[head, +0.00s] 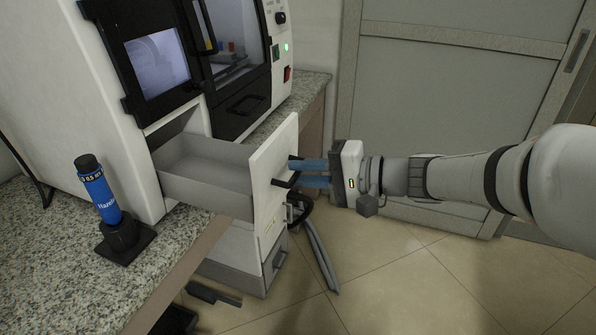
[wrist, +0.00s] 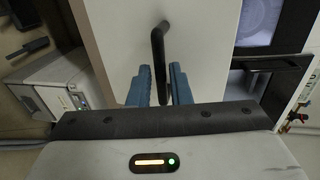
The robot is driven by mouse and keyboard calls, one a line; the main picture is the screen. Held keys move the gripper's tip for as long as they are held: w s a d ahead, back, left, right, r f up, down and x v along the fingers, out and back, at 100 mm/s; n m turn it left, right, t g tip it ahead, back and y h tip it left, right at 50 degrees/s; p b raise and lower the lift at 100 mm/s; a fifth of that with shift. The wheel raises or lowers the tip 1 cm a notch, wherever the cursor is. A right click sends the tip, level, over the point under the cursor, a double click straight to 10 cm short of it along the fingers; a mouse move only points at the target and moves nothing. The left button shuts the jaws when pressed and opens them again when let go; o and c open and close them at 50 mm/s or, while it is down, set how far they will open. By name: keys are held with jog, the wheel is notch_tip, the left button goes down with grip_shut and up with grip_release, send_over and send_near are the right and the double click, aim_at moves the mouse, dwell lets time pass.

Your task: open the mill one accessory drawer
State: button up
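The mill one accessory drawer (head: 205,180) stands pulled well out of the front of the white mill (head: 130,150), its empty grey inside showing from above. Its pale front panel (head: 268,182) carries a black bar handle, seen best in the wrist view (wrist: 158,50). My gripper (head: 300,173) is at the drawer front, coming from the right. The exact contact at the fingertips is partly hidden.
A grey box (head: 240,252) with a handle sits below the drawer. A large grey door (head: 450,100) is behind my arm. The tiled floor ahead is mostly clear.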

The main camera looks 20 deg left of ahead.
jog(key=shift+o, duration=1.3)
jog(key=p+v, duration=0.1)
jog(key=v, duration=0.6)
jog(key=shift+d, duration=0.4)
jog(key=shift+s+r, duration=0.1)
jog(key=shift+r, duration=0.05)
